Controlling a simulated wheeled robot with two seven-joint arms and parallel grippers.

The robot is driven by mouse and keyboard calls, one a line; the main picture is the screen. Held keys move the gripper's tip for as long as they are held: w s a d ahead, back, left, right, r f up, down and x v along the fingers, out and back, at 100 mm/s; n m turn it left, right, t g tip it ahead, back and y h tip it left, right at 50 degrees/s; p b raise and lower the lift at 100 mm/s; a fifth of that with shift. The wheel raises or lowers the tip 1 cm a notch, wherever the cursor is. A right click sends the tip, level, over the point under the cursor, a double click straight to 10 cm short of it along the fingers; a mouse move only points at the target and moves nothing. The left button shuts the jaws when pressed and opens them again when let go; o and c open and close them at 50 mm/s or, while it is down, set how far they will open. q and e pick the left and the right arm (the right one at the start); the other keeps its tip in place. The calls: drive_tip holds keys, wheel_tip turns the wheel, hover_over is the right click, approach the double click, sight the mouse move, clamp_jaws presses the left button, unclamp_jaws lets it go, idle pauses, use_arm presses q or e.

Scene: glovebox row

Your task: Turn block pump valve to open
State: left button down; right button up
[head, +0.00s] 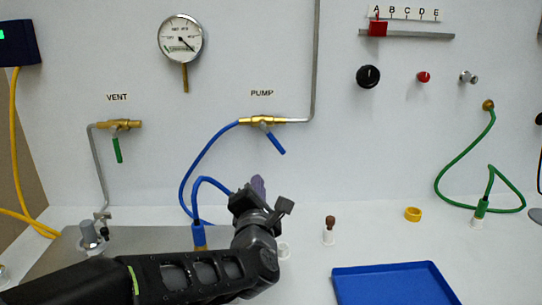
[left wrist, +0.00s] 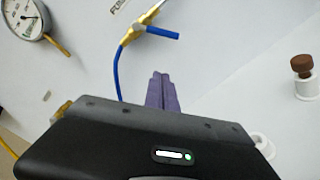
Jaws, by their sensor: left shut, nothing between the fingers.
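The pump valve (head: 262,120) is a brass body on the white wall under the label PUMP. Its blue lever (head: 275,142) slants down to the right, at an angle to the pipe. A blue hose runs from the valve's left end. In the left wrist view the blue lever (left wrist: 162,33) shows near the top, beyond the fingertips. My left gripper (head: 258,184) is below the valve and apart from it. Its purple fingers (left wrist: 158,90) are shut and empty, pointing toward the wall. My right gripper is not in view.
The vent valve (head: 118,125) with a green lever is on the left. A gauge (head: 181,38) hangs above. The wall around the pump lever is clear.

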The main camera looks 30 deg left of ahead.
sight(273, 139)
use_arm(q)
drive_tip(key=w+a+r+p, duration=0.2)
drive_tip(key=w+a, duration=0.1)
drive_tip(key=w, duration=0.7)
drive_tip(key=shift+a+r+p, duration=0.2)
drive_tip(key=shift+r+p, duration=0.05)
drive_tip(key=shift+p, duration=0.05)
drive_tip(key=shift+w, duration=0.1)
drive_tip(key=shift+w+d+n+b, duration=0.1)
drive_tip(key=shift+d+n+b, duration=0.1)
drive_tip(key=shift+n+b, duration=0.3)
drive_tip(key=shift+b, duration=0.35)
drive_tip(key=w+d+r+n+b, duration=0.2)
drive_tip(key=d+r+n+b, duration=0.1)
drive_tip(key=n+b, duration=0.7)
drive_tip(key=r+b, duration=0.1)
drive_tip(key=b, duration=0.2)
drive_tip(key=shift+w+d+r+n+y+b, duration=0.2)
drive_tip(key=shift+w+n+y+b, duration=0.1)
drive_tip(key=shift+n+b, duration=0.1)
